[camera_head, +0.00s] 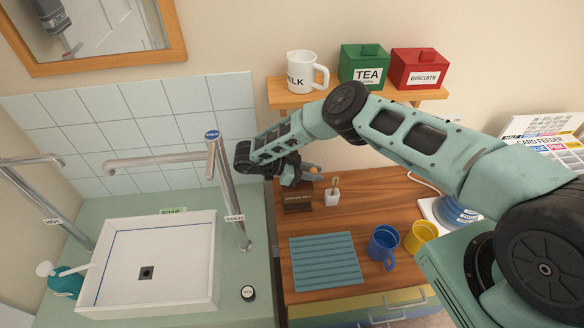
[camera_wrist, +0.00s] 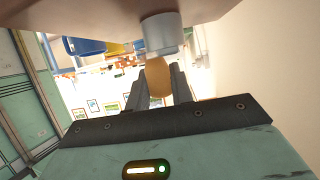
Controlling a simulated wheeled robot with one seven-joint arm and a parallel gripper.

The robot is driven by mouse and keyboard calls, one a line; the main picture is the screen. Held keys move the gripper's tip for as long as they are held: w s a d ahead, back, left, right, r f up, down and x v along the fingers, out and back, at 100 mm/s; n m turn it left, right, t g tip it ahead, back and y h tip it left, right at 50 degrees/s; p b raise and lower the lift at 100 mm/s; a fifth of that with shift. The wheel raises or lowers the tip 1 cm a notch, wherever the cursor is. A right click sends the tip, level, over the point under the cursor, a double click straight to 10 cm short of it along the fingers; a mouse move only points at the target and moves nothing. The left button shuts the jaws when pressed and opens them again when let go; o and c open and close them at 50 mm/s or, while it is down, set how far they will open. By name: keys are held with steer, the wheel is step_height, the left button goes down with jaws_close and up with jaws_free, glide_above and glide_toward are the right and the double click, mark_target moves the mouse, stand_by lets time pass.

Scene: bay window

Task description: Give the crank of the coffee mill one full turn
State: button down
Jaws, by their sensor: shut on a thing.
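The coffee mill (camera_head: 297,203) is a dark brown box with a small label, at the back left of the wooden worktop. My gripper (camera_head: 308,172) is just above it, and its dark fingers hide most of the mill's top and the crank arm. The crank's orange-tan knob (camera_head: 316,169) shows at the fingertips. In the wrist view, the knob (camera_wrist: 158,80) sits between the two fingers of my gripper (camera_wrist: 160,88), which are shut on it.
A small white pot (camera_head: 332,197) with sticks stands close right of the mill. A blue ribbed mat (camera_head: 325,262), a blue mug (camera_head: 383,246) and a yellow mug (camera_head: 420,238) are nearer. A tall tap (camera_head: 228,190) rises left of the gripper. A shelf (camera_head: 290,99) hangs above.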

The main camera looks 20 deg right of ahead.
steer(key=shift+s+a+r+m+g+y, duration=0.1)
steer(key=shift+s+m+g+y, duration=0.05)
steer(key=shift+m+g, duration=0.3)
steer(key=shift+s+a+r+m+g+y, duration=0.1)
steer(key=shift+m+g+y, duration=0.05)
steer(key=shift+m+g, duration=0.3)
steer(key=shift+s+a+f+m+g+y+b, duration=0.1)
steer(key=shift+s+m+g+y+b, duration=0.1)
steer(key=shift+m+g, duration=0.25)
steer(key=shift+s+a+m+g+y+b, duration=0.1)
steer(key=shift+m+g+y, duration=0.1)
steer(key=shift+m+g, duration=0.2)
steer(key=c, duration=1.2)
jaws_free()
steer(key=shift+c, duration=0.2)
steer(key=shift+w+a+b, duration=0.25)
steer(key=shift+a+b, duration=0.2)
steer(key=b+v, duration=0.3)
steer(key=v, duration=0.1)
steer(key=shift+w+a, duration=0.1)
steer(key=shift+a, duration=0.05)
steer(key=shift+w+a+b, duration=0.25)
steer(key=shift+a+b, duration=0.05)
steer(key=shift+b, duration=0.5)
steer(key=shift+w+a+r+b, duration=0.25)
steer(key=shift+a+r+b, duration=0.25)
steer(key=shift+r, duration=0.15)
